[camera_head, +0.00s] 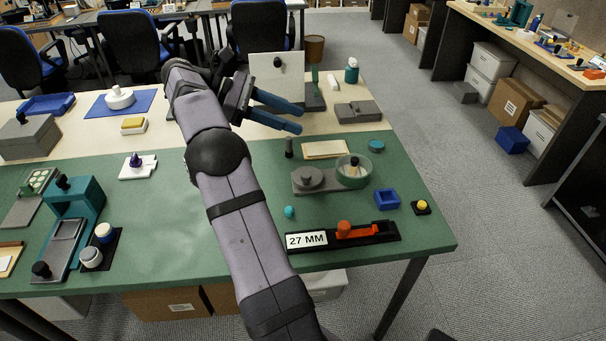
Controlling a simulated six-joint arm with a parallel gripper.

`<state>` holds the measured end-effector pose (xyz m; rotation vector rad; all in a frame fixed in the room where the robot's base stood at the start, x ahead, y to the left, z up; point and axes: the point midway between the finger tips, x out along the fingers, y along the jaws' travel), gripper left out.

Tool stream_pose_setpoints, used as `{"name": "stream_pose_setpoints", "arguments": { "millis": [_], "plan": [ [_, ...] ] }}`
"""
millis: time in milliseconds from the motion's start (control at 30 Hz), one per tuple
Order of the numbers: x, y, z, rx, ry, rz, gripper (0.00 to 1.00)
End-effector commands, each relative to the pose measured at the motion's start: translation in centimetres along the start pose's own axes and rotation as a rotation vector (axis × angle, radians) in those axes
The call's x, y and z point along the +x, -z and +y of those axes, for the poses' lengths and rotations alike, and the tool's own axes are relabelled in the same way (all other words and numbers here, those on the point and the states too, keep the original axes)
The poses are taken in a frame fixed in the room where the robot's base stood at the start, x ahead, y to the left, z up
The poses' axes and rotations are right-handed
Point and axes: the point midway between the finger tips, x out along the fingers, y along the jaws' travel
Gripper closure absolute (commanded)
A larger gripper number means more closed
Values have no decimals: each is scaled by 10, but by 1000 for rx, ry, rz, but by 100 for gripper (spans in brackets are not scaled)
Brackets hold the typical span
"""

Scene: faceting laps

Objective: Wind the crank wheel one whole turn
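A grey base (328,187) on the green bench mat carries two round parts. On its left is a grey disc (307,177) with a knob in the middle. On its right is a pale green, see-through round part (353,171) with a small dark upright knob (354,160); this looks like the crank wheel, but I cannot be sure. My gripper (301,119) has two blue fingers pointing right, parted with nothing seen between them. It is up and to the left of the base, apart from it.
A dark peg (289,148) and a wooden-edged tray (325,149) lie behind the base. An upright white panel (278,83) stands behind my gripper.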

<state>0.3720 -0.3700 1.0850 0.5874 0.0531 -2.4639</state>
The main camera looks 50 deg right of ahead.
Motion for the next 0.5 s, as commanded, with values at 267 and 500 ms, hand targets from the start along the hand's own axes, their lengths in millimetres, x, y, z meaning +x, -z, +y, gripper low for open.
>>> {"name": "stream_pose_setpoints", "arguments": {
  "millis": [267, 500],
  "plan": [
    [-3, -41, -29, -144, -88, -187, 60],
    [14, -44, -34, -283, -271, -359, 60]
  ]
}}
